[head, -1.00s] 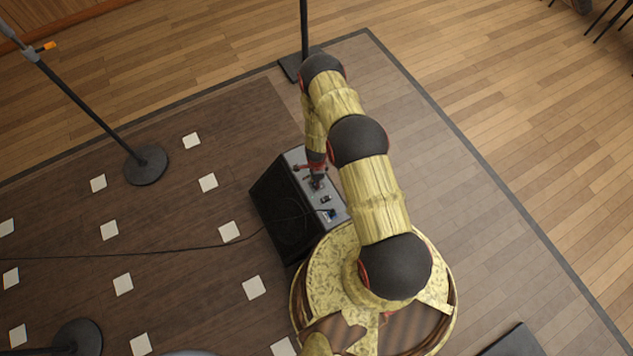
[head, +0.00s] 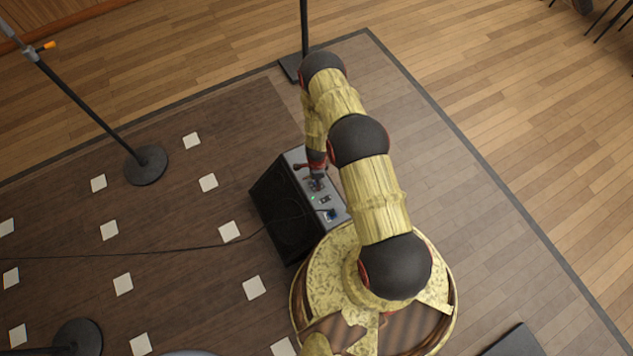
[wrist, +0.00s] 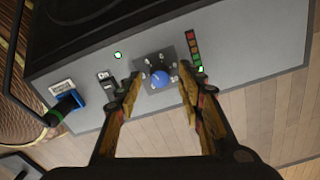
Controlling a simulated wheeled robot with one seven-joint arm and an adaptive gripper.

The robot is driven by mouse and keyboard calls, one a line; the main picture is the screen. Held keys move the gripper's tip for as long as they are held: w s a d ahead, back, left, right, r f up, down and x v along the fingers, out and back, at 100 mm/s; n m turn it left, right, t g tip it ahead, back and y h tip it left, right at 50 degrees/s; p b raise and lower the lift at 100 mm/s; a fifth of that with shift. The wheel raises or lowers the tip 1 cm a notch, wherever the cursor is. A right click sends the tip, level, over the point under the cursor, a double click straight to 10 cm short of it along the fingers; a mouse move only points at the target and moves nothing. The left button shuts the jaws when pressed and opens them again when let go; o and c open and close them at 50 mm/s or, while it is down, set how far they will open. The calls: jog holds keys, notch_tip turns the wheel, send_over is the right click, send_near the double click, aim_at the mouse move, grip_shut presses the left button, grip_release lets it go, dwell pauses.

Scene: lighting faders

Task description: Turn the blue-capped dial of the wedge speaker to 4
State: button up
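The wedge speaker (head: 285,215) is a dark box with a grey control panel facing up and right. In the wrist view, the blue-capped dial (wrist: 160,78) sits on a dark square plate on that panel (wrist: 230,50). Small white marks ring the dial, but its setting is too small to read for sure. My gripper (wrist: 159,92) is open, with one finger on each side of the dial. Gaps show between the fingers and the cap. In the head view, my gripper (head: 312,172) is over the panel and partly hidden by my arm.
A rocker switch (wrist: 107,84) marked "On" and a blue plug (wrist: 66,103) are left of the dial. A light ladder (wrist: 193,48) is to its right. A green light (wrist: 118,55) glows. A stand base (head: 146,165) is on the floor left of the speaker.

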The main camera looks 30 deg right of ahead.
notch_tip(320, 180, up, 7)
jog(key=shift+f, duration=0.15)
dwell(0.4)
jog(key=shift+a, duration=0.1)
jog(key=s+a+r+n+g+y, duration=0.2)
jog(key=s+a+r+n+g, duration=0.1)
jog(key=s+a+r+n, duration=0.35)
notch_tip(320, 180, up, 32)
jog(key=s+a+n, duration=0.2)
jog(key=s+n, duration=0.1)
jog(key=n, duration=0.7)
jog(key=s+r+n+t+h, duration=0.1)
jog(key=s+r+t, duration=0.3)
jog(key=r, duration=1.1)
jog(key=s+a+r+n+t+h+p, duration=0.1)
jog(key=s+r+n+t, duration=0.3)
jog(key=r, duration=1.1)
jog(key=s, duration=0.3)
jog(key=shift+a+r+t, duration=0.15)
jog(key=shift+r+t, duration=0.15)
jog(key=shift+r, duration=0.1)
